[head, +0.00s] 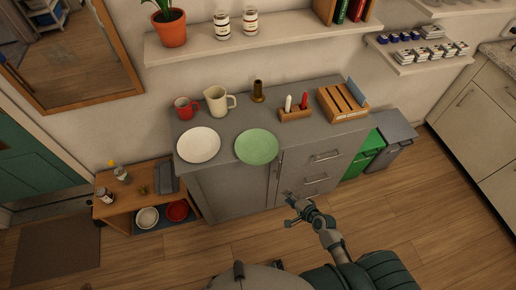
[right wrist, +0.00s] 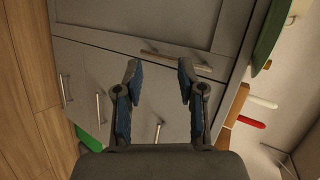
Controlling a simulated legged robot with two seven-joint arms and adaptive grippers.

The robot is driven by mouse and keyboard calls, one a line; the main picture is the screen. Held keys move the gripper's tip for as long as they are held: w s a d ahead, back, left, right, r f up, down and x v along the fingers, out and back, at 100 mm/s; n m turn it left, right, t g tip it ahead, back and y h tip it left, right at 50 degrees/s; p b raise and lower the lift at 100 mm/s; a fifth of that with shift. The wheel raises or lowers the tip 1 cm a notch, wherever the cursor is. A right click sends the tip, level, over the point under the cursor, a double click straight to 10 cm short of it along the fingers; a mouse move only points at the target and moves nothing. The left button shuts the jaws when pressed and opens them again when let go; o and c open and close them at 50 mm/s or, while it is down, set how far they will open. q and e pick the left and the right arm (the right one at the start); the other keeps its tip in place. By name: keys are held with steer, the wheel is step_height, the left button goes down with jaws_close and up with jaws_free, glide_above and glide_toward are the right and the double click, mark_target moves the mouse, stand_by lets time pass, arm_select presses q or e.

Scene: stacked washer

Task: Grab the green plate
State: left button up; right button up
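The green plate (head: 257,147) lies flat on the grey cabinet top, at its front edge, in the head view. Part of it also shows at the top right of the right wrist view (right wrist: 270,32). My right gripper (head: 289,209) is in front of the cabinet, lower than the top and apart from the plate. In the right wrist view its two fingers (right wrist: 158,75) are spread with nothing between them, facing the cabinet's doors and drawers. My left gripper is not in view.
A white plate (head: 198,145) lies just left of the green plate. Behind stand a red mug (head: 186,108), a cream pitcher (head: 218,101) and a brown candlestick (head: 258,91). A wooden holder (head: 295,114) and a slatted rack (head: 342,102) stand right. A shelf (head: 262,38) hangs above.

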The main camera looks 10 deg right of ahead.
step_height(320, 180, up, 13)
steer(key=w+a+m+t+y, duration=0.2)
steer(key=y, duration=0.1)
glide_toward(253, 159)
steer(key=w+f, duration=0.1)
steer(key=w, duration=0.2)
steer(key=shift+w+a+f, duration=0.15)
steer(key=shift+a, duration=0.3)
steer(key=shift+w+a+f, duration=0.15)
steer(key=shift+a, duration=0.35)
steer(key=x, duration=0.5)
steer(key=shift+d, duration=0.1)
steer(key=shift+r, duration=0.1)
steer(key=shift+c, duration=0.6)
steer(key=shift+s, duration=0.1)
jaws_close()
